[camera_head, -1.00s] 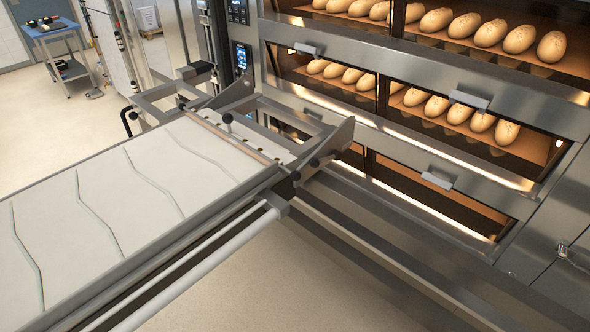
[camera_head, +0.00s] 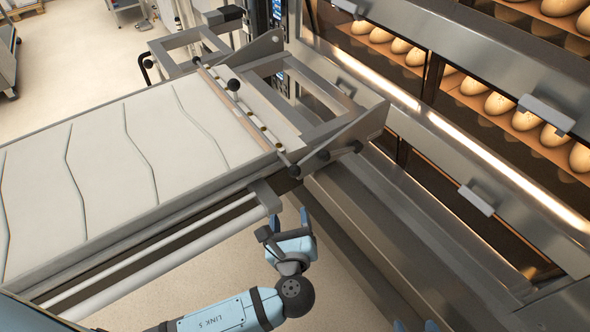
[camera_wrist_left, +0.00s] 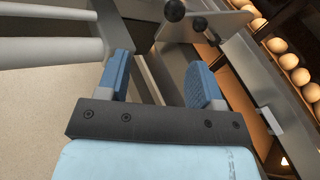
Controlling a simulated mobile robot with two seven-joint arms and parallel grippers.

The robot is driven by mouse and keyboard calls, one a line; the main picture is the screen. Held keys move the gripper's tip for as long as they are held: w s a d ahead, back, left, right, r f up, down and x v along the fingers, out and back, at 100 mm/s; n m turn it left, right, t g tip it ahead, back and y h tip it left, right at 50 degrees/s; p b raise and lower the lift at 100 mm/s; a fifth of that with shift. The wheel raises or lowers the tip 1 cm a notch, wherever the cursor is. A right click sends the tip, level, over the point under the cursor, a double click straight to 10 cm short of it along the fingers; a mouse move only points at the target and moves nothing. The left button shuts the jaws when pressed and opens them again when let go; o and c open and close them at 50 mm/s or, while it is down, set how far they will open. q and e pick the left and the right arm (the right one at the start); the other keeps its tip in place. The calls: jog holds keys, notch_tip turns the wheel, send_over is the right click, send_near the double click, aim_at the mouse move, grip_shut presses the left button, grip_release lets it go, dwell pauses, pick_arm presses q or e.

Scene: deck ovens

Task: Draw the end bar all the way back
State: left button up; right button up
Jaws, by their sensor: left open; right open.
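The loader's end bar (camera_head: 243,112) is a thin rail lying across the oven end of the white belt (camera_head: 110,150). A black knob (camera_head: 233,84) stands by its far part, and more dark knobs (camera_head: 322,155) sit at the near corner of the frame. My left gripper (camera_head: 286,226) is open and empty, below and in front of that near corner, apart from the bar. In the left wrist view its blue fingers (camera_wrist_left: 160,80) are spread with nothing held; a black knob (camera_wrist_left: 174,10) shows beyond them. My right gripper (camera_head: 416,326) barely shows at the bottom edge, its blue tips apart.
Deck ovens (camera_head: 450,150) with loaves (camera_head: 500,103) behind glass stand on the right, with protruding door handles (camera_head: 476,200). A long side rail (camera_head: 170,245) runs along the loader's near side. Open floor (camera_head: 335,290) lies below the left gripper.

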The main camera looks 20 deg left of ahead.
aim_at(295, 176)
pick_arm(q)
jog(key=w+a, duration=0.1)
jog(key=w, duration=0.3)
jog(key=w+m+t+p, duration=0.1)
jog(key=w, duration=0.3)
jog(key=w+a+m+p, duration=0.1)
jog(key=w, duration=0.3)
jog(key=shift+a+r, duration=0.3)
jog(key=shift+a, duration=0.05)
jog(key=shift+w+a+p, duration=0.25)
jog(key=shift+w+p, duration=0.05)
jog(key=shift+w, duration=0.3)
grip_shut()
jog(key=shift+f, duration=0.1)
